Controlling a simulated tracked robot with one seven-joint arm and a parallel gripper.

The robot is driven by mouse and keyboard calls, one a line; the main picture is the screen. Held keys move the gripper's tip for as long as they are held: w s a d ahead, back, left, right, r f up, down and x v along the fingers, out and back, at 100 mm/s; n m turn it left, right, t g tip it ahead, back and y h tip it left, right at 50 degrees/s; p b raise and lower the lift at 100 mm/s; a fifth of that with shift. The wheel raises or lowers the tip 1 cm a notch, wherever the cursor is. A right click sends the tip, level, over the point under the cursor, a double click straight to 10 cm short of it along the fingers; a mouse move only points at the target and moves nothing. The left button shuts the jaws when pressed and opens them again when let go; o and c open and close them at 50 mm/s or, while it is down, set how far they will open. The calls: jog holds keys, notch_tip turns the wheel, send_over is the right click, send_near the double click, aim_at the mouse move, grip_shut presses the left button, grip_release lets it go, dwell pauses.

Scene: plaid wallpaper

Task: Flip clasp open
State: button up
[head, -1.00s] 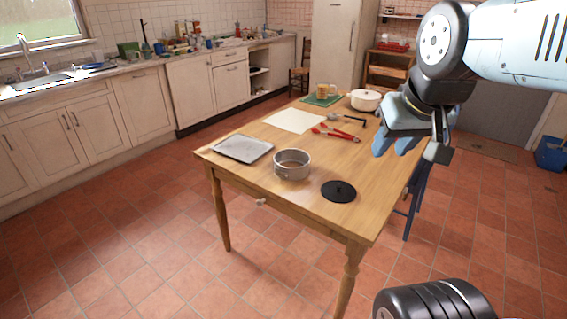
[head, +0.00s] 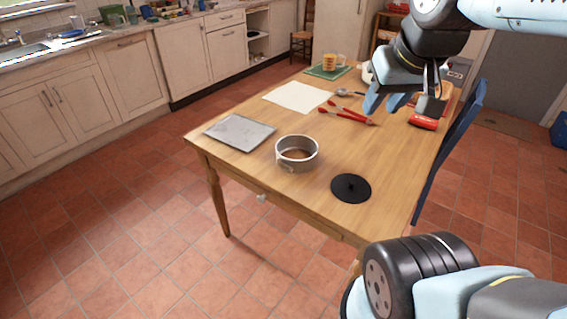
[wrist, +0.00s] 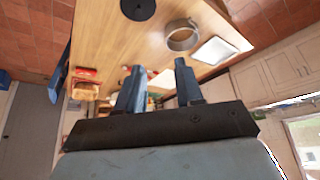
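A round grey metal springform ring (head: 297,153) stands on the wooden table, with a clasp (head: 286,165) on its near side. Whether the clasp is open or shut is too small to tell. The ring also shows in the wrist view (wrist: 182,36), upper right of the fingers. My gripper (head: 387,101) hangs above the table's right side, up and to the right of the ring and apart from it. In the wrist view its two blue fingers (wrist: 158,84) stand apart with nothing between them.
On the table (head: 230,167) are a grey tray (head: 240,132), a black disc (head: 351,188), a white sheet (head: 297,97), red tongs (head: 347,115) and a green mat (head: 327,72) with a mug. A blue chair (head: 455,135) stands at the right edge. The table around the ring is clear.

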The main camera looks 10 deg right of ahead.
jog(key=w+a+f+n+g+h, duration=0.2)
jog(key=w+f+n+g+h, duration=0.3)
jog(key=f, duration=0.4)
jog(key=n+t+h, duration=0.4)
jog(key=n+t, duration=0.5)
jog(key=n, duration=1.3)
send_near(285, 168)
jog(key=s+a+r, duration=0.3)
jog(key=s, duration=0.4)
jog(key=x, duration=1.4)
jog(key=shift+d+r, duration=0.1)
jog(key=shift+r, duration=0.1)
jog(key=shift+c, duration=0.5)
grip_shut()
